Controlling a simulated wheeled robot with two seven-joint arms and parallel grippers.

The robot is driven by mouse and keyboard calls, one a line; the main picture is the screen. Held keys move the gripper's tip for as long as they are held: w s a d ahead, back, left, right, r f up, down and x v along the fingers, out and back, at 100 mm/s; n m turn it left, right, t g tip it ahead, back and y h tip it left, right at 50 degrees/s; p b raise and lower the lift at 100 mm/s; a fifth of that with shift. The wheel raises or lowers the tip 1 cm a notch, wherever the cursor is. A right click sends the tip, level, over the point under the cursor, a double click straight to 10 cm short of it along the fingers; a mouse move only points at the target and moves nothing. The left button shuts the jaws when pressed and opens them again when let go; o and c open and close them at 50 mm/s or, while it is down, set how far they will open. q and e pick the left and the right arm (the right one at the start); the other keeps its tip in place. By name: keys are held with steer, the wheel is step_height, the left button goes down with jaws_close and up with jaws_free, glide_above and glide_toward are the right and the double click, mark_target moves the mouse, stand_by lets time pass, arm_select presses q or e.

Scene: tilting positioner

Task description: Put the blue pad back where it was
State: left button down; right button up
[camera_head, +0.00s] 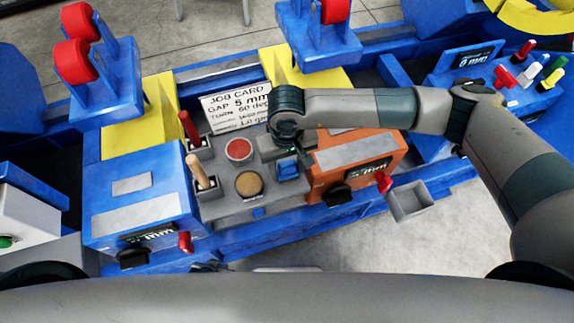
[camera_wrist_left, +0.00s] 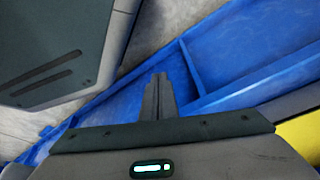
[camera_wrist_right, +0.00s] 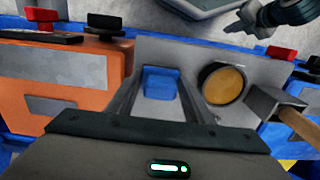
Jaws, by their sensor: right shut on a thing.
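The blue pad (camera_head: 288,170) is at the right part of the grey panel (camera_head: 225,205), beside the tan round disc (camera_head: 249,184). In the right wrist view the blue pad (camera_wrist_right: 160,83) lies between the two fingers of my right gripper (camera_wrist_right: 158,92), which is shut on it. Whether the pad rests fully on the panel is hard to tell. My left gripper (camera_wrist_left: 158,95) is shut and empty, its fingers together over blue framework in the left wrist view.
A red disc (camera_head: 238,150), a wooden-handled tool (camera_head: 197,172) and a red-handled tool (camera_head: 189,129) are on the panel. An orange box (camera_head: 330,178) stands right, a blue box (camera_head: 140,205) left. A job card (camera_head: 236,107) is behind. A grey open bin (camera_head: 408,201) is front right.

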mark_target(287, 164)
steer(key=shift+f, duration=0.1)
steer(key=shift+f+b, duration=0.1)
steer(key=shift+b, duration=0.25)
steer(key=o, duration=1)
arm_select(q)
steer(key=shift+s+d+r, duration=0.1)
steer(key=shift+d+r, duration=0.05)
steer(key=shift+d, duration=0.15)
steer(key=shift+r+p, duration=0.1)
steer(key=shift+p, duration=0.2)
arm_select(e)
steer(key=shift+r, duration=0.2)
steer(key=shift+r, duration=0.25)
step_height(287, 164, up, 10)
steer(key=shift+r+p, duration=0.25)
steer(key=shift+p, duration=0.75)
arm_select(q)
steer(key=shift+w+d+r+t+h, duration=0.15)
steer(key=shift+w+d+t, duration=0.2)
steer(key=shift+w+d, duration=0.15)
steer(key=shift+w+d+r+t+h, duration=0.15)
steer(key=shift+w+d+t, duration=0.2)
steer(key=shift+w+d, duration=0.1)
arm_select(e)
steer(key=shift+r, duration=0.5)
